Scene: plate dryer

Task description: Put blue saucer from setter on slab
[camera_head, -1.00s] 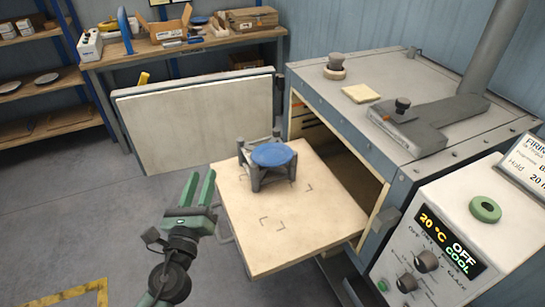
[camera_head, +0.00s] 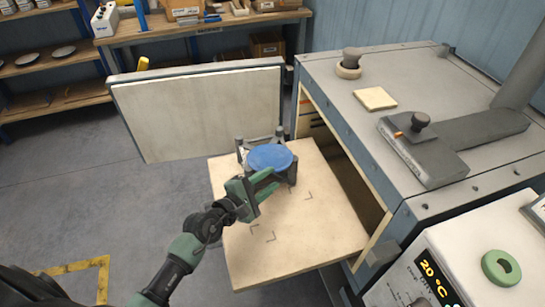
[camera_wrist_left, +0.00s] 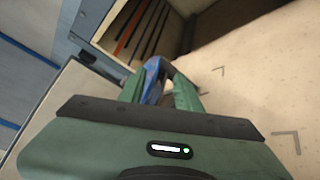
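The blue saucer (camera_head: 270,157) lies flat on top of the dark setter (camera_head: 291,174), which stands on the cream slab (camera_head: 250,250) in front of the open kiln. The slab bears dark corner marks. My left gripper (camera_head: 267,184) is at the saucer's near edge, its two green fingers apart. In the left wrist view, the saucer (camera_wrist_left: 152,72) shows as a narrow blue strip between the fingers (camera_wrist_left: 158,90). Whether they touch it I cannot tell. My right gripper is out of view.
The kiln (camera_head: 350,125) stands to the right with its dark chamber open. An upright pale panel (camera_head: 200,110) is behind the slab. A workbench (camera_head: 220,27) and shelves (camera_head: 50,60) are at the back. The slab's near part is clear.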

